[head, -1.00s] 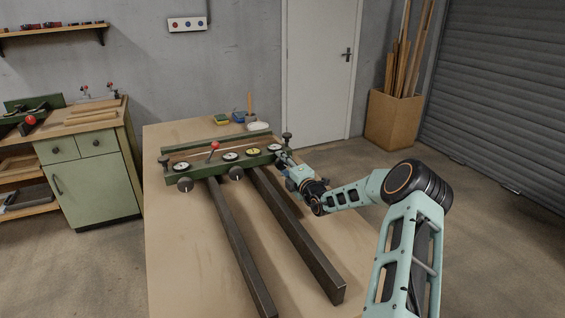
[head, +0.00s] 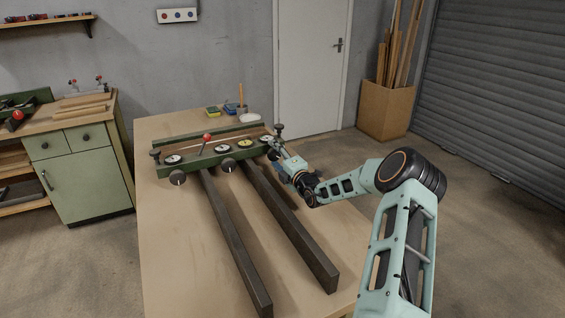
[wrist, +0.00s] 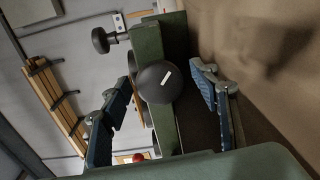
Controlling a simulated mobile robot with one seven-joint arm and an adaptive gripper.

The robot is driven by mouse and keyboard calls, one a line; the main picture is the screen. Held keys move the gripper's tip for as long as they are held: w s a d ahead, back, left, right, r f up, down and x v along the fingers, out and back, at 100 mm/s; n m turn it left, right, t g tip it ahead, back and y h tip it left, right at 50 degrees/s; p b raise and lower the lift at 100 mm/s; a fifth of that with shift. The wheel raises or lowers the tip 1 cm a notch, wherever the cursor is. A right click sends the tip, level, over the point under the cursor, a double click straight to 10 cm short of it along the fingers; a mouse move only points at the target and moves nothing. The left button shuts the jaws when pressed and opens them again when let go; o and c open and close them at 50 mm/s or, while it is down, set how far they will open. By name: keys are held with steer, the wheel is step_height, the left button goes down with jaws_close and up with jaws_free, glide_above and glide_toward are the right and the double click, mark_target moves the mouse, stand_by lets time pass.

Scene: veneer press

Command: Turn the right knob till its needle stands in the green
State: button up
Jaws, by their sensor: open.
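The green veneer press (head: 200,165) stands on the table with a row of round dials on top and dark knobs along its front. The right knob (wrist: 158,83), a dark disc with a white mark, shows in the wrist view. My gripper (wrist: 165,88) is open, with one blue-padded finger on each side of this knob and visible gaps between. In the head view my gripper (head: 278,154) is at the press's right end and hides the right knob. The right dial (head: 267,139) is just above it. Its needle and green zone are too small to read.
A red-balled lever (head: 207,138) rises from the press. The middle knob (head: 228,164) and left knob (head: 177,178) are farther left. Two long dark rails (head: 290,225) run along the table (head: 180,270). A dark clamp knob (head: 278,127) stands at the right end.

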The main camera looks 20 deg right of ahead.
steer(key=s, duration=1.1)
steer(key=shift+s+d+r, duration=0.25)
steer(key=shift+d, duration=0.15)
